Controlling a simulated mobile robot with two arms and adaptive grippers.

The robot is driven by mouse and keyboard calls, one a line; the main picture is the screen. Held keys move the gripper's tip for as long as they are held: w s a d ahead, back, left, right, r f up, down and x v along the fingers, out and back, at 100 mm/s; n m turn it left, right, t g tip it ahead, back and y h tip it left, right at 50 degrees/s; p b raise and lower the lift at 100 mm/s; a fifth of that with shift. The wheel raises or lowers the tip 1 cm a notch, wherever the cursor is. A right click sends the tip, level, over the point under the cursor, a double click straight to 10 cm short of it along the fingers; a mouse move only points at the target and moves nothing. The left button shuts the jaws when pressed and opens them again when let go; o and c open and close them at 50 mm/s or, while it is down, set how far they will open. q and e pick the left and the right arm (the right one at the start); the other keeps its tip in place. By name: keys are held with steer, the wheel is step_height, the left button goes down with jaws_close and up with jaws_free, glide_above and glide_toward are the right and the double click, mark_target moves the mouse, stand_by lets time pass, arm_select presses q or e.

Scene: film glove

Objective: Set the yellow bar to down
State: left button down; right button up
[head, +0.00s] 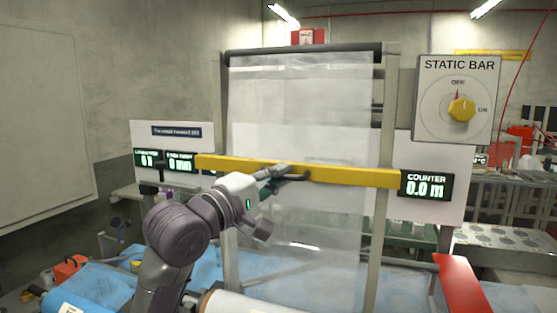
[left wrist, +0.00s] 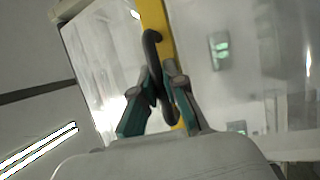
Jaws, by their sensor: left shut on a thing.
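The yellow bar (head: 350,176) runs nearly level across the clear film, between the two uprights of the frame. A dark curved handle (head: 300,177) sits at its middle. My left gripper (head: 284,174) is at that handle, in front of the bar. In the left wrist view the bar (left wrist: 153,14) passes behind the handle (left wrist: 151,44), and my left gripper (left wrist: 160,78) is shut on the handle, a finger on either side. The fingers hide part of the handle. My right gripper is in neither view.
The film (head: 300,105) hangs from a dark top roller (head: 303,54). A counter display (head: 427,185) is beside the bar's right end. A STATIC BAR panel with a yellow knob (head: 461,108) is at upper right. A red slab (head: 463,283) is at lower right.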

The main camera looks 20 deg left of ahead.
arm_select(q)
step_height(320, 180, down, 4)
steer(key=shift+d+f+b, duration=0.1)
steer(key=shift+b, duration=0.25)
steer(key=c, duration=1.2)
jaws_free()
steer(key=v, duration=1.2)
